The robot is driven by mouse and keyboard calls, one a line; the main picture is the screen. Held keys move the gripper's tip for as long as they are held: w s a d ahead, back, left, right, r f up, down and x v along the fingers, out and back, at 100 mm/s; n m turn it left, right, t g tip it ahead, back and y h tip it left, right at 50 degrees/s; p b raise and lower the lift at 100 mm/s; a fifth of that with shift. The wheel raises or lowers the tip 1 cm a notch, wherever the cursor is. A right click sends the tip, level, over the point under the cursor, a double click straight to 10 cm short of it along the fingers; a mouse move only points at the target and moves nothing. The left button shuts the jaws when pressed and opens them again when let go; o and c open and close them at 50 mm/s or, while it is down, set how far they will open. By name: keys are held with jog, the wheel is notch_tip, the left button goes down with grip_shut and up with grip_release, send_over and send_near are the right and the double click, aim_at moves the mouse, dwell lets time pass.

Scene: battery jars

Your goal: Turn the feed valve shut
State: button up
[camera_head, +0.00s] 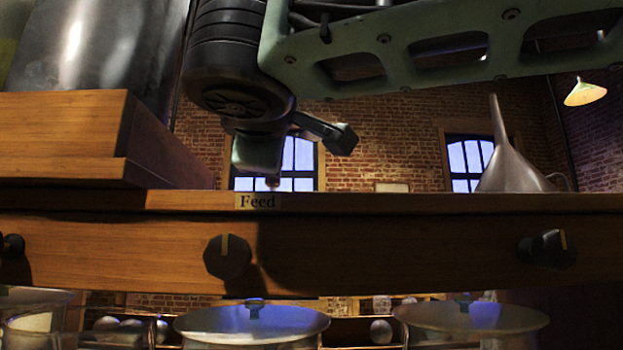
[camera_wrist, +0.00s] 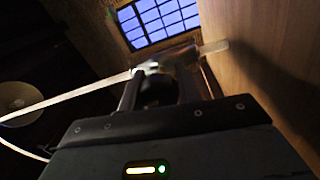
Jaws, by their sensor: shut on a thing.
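The feed valve is a dark faceted knob (camera_head: 227,257) on the front of the wooden board, below and left of the "Feed" label (camera_head: 258,201). Its pale pointer line stands upright. My gripper (camera_head: 258,160) hangs above the board's top edge, above and a little right of the knob and apart from it in the picture. In the wrist view my gripper (camera_wrist: 165,72) is shut on a long, slim pale bar (camera_wrist: 75,97), whose blunt end shows beyond the fingers. What the bar is, I cannot tell. The knob cannot be made out in the wrist view.
Other dark knobs sit at the left (camera_head: 12,246) and right (camera_head: 555,249) of the board. A metal funnel (camera_head: 515,160) stands at the right. A wooden block (camera_head: 60,140) stands at the left. Lidded jars (camera_head: 250,322) stand below. The space before the feed knob looks clear.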

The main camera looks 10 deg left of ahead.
jog(key=shift+r, duration=0.15)
dwell(0.3)
jog(key=o, duration=1)
jog(key=shift+c, duration=0.2)
jog(key=shift+s, duration=0.25)
jog(key=b+v, duration=0.2)
jog(key=v, duration=1.5)
